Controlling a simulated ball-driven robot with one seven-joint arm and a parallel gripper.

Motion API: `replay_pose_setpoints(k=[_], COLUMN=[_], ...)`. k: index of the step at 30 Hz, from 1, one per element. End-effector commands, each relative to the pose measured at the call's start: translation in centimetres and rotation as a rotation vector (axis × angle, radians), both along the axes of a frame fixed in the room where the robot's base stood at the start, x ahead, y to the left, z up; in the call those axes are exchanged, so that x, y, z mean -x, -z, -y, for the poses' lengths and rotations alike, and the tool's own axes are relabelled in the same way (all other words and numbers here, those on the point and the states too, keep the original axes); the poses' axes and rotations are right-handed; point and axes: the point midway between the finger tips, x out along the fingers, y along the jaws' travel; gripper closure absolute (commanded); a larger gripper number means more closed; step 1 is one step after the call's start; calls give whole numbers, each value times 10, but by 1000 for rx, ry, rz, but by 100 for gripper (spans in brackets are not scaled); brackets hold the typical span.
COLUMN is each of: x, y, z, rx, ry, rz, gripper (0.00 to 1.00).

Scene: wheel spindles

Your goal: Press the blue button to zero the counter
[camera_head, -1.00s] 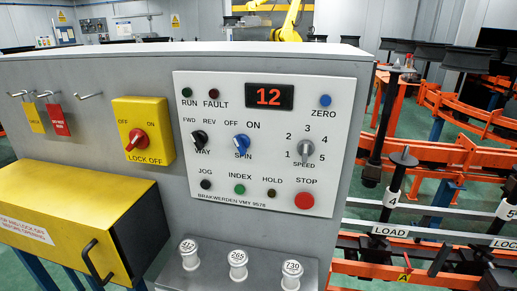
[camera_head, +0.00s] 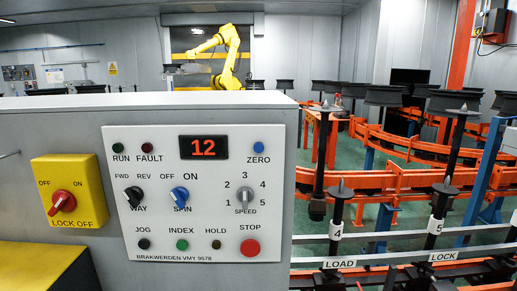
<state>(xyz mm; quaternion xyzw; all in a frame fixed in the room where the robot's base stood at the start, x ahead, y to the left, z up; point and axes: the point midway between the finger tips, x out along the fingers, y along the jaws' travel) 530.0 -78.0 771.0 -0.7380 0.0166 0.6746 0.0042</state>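The blue button (camera_head: 259,146) sits at the upper right of the white control panel (camera_head: 272,205), above the label ZERO. The counter (camera_head: 204,147) is a black display left of it and reads a red 12. Nothing covers the button or the counter. My gripper is not in this view, so I cannot see where it is relative to the panel.
A blue SPIN knob (camera_head: 180,195), a black WAY knob (camera_head: 134,193), a grey SPEED knob (camera_head: 244,195) and a red STOP button (camera_head: 250,247) share the panel. A yellow lock-off switch (camera_head: 66,191) is left. Orange rails (camera_head: 420,190) and black spindles stand right.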

Motion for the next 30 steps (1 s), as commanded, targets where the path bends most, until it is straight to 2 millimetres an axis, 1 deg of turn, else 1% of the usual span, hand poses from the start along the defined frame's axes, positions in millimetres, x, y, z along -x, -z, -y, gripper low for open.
replay_pose_setpoints(k=[2, 3, 16, 30], x=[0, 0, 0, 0], y=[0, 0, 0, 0], z=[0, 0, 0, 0], rx=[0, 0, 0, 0], ry=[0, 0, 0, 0], rz=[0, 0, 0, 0], gripper=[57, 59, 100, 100])
